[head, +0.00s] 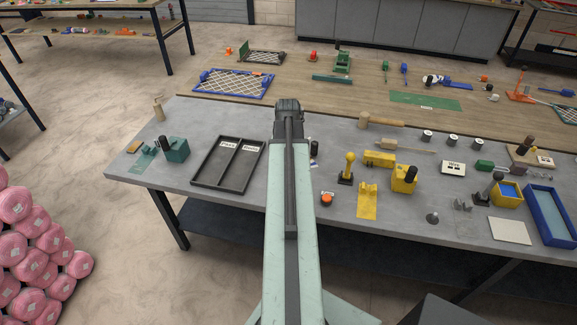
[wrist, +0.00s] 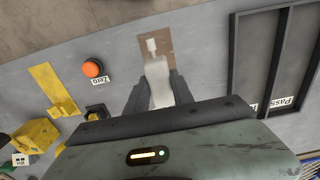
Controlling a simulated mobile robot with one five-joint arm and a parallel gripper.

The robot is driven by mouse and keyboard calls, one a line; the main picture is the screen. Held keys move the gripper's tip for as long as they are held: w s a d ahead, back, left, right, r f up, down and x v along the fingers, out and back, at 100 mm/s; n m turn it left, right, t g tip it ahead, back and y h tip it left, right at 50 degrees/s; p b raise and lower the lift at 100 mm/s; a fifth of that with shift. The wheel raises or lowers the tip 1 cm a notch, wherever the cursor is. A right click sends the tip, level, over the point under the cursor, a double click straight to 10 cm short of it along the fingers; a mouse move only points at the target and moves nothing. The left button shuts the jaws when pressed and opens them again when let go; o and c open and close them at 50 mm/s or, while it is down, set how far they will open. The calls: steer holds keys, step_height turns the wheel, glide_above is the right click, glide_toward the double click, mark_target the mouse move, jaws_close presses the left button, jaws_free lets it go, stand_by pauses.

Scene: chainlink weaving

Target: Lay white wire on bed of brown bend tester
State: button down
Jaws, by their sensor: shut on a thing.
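In the wrist view my gripper (wrist: 158,82) is shut on a pale whitish piece (wrist: 157,68), which sticks out past the fingertips and narrows to a small white end. I take it for the white wire, though it looks thick here. Its far end overlaps a flat brown plate (wrist: 168,43) on the grey table. This may be the brown bend tester, but I see no clear bed on it. I cannot tell whether the white piece touches the plate. In the head view my arm hides my gripper, the white piece and this plate.
A black two-part tray (head: 194,181) labelled "Pass" lies left of my arm. An orange button (head: 327,197) labelled "Zero" and yellow tools (head: 367,200) stand to its right.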

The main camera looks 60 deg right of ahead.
steer(key=shift+s+a, duration=0.1)
stand_by(0.3)
steer(key=shift+s+a, duration=0.1)
steer(key=shift+a, duration=0.15)
step_height(320, 180, down, 8)
steer(key=b, duration=0.7)
steer(key=shift+b, duration=0.4)
steer(key=shift+f+b, duration=0.6)
steer(key=shift+b, duration=0.1)
steer(key=c, duration=1)
jaws_free()
steer(key=shift+r, duration=0.2)
step_height(320, 180, up, 8)
steer(key=p, duration=0.8)
steer(key=shift+f, duration=0.25)
